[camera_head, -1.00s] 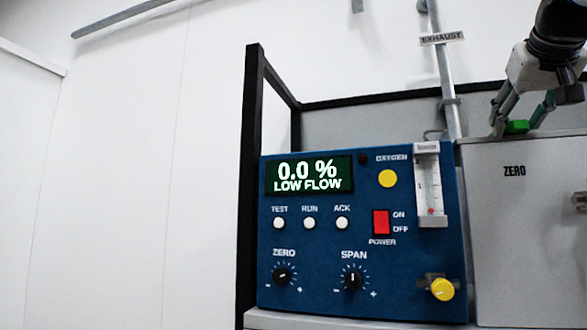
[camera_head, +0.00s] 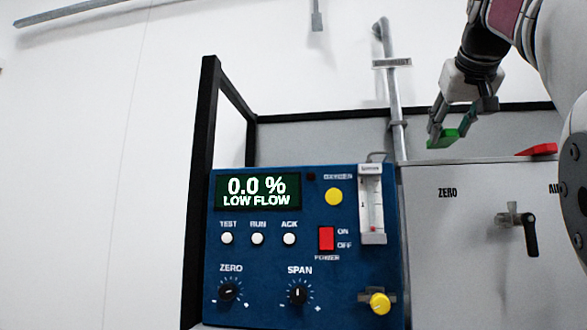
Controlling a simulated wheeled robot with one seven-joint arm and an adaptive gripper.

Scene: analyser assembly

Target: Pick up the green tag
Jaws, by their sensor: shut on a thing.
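The green tag (camera_head: 443,138) is a small bright green piece between the fingertips of my gripper (camera_head: 446,131). My gripper is shut on it and holds it over the top of the grey cabinet (camera_head: 455,260), near its back left part. The tag looks raised above the cabinet top, though the exact gap is hard to judge. My fingers hide part of the tag.
A red tag (camera_head: 538,150) lies on the cabinet top to the right. The blue analyser (camera_head: 265,260) with its LOW FLOW display stands at the left. A grey exhaust pipe (camera_head: 397,110) rises behind, close to the left of my gripper. A valve with a black handle (camera_head: 531,235) is on the cabinet front.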

